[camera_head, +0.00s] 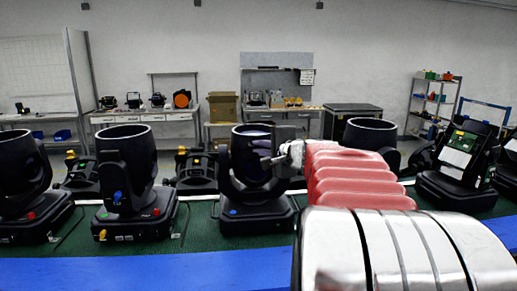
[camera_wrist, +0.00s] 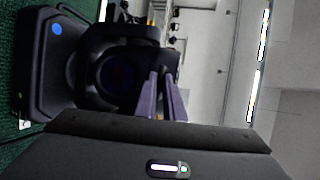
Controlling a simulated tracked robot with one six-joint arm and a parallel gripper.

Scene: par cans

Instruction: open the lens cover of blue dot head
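The blue dot head (camera_head: 245,150) is a black moving head on a black base with a blue dot, standing behind the blue edge. In the wrist view its base and blue dot are at the upper left, and its round dark-blue front (camera_wrist: 118,76) faces me. I cannot clearly tell the lens cover from the dark front. My gripper (camera_head: 268,156) is at the right side of the head, at the end of the red-sleeved arm. In the wrist view my gripper (camera_wrist: 159,76) shows two fingers with a gap between them, beside the round front; contact is unclear.
A head with blue and yellow knobs (camera_head: 127,165) stands to the left, and another (camera_head: 20,175) at the far left. A head (camera_head: 369,135) stands behind my arm. An opened unit with a pale panel (camera_head: 460,155) is at the right. Green matting lies between them.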

